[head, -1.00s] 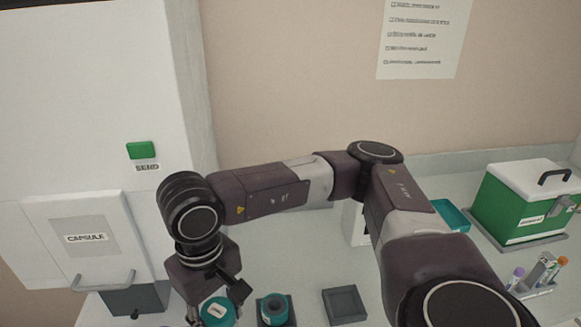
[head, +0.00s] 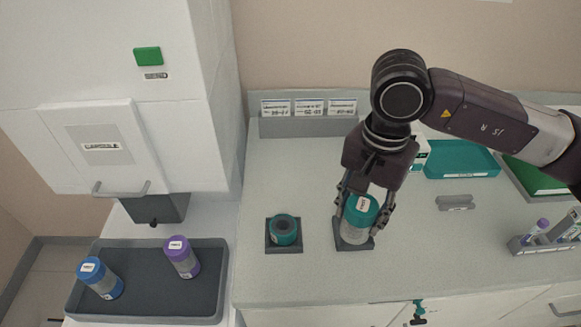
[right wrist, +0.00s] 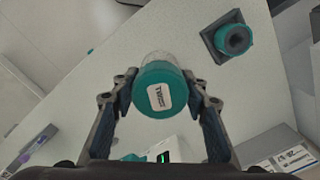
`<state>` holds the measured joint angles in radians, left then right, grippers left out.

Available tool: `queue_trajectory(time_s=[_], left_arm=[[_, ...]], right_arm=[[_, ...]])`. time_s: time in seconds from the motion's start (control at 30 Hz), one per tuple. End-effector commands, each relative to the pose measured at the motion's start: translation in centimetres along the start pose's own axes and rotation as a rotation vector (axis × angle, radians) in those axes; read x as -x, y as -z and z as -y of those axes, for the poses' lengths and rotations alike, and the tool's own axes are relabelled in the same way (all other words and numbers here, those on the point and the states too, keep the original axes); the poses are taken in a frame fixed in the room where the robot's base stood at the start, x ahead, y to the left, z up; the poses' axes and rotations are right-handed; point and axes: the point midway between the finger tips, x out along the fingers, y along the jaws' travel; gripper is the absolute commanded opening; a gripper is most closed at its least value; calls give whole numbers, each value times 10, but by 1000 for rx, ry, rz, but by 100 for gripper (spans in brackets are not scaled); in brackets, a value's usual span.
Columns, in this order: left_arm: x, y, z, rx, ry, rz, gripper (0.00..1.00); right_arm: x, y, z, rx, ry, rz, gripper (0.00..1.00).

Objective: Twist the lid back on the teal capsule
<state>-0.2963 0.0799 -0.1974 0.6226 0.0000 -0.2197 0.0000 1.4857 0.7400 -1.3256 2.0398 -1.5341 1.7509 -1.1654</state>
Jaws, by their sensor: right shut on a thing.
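The teal capsule (head: 355,226) has a teal labelled top end and a pale grey body. My right gripper (head: 363,206) is shut on its teal end from above, one finger on each side. It is upright at the right square grey holder (head: 368,245); I cannot tell whether it rests there or hangs just above. In the right wrist view the teal labelled end (right wrist: 160,90) is between the fingers (right wrist: 162,92). A short teal round piece with a dark hollow centre (head: 284,229), perhaps the lid, sits on the left holder (head: 285,249). My left gripper is out of view.
A dark tray (head: 150,310) at the left holds a blue capsule (head: 100,278) and a purple capsule (head: 181,257). A teal tray (head: 460,163), a grey block (head: 455,202) and a tube rack (head: 545,243) are to the right. The front counter is clear.

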Motion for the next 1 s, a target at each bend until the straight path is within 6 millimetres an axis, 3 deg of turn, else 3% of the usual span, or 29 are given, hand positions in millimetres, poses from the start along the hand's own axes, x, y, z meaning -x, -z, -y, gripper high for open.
queue_trajectory(time_s=[0.3,0.7,1.0], left_arm=[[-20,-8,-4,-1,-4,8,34],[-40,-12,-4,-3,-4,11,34],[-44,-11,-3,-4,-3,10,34]], right_arm=[[24,-9,64,-661,1,2,13],[60,-36,126,-1454,1,-12,13],[72,-49,144,-1726,3,-19,13]])
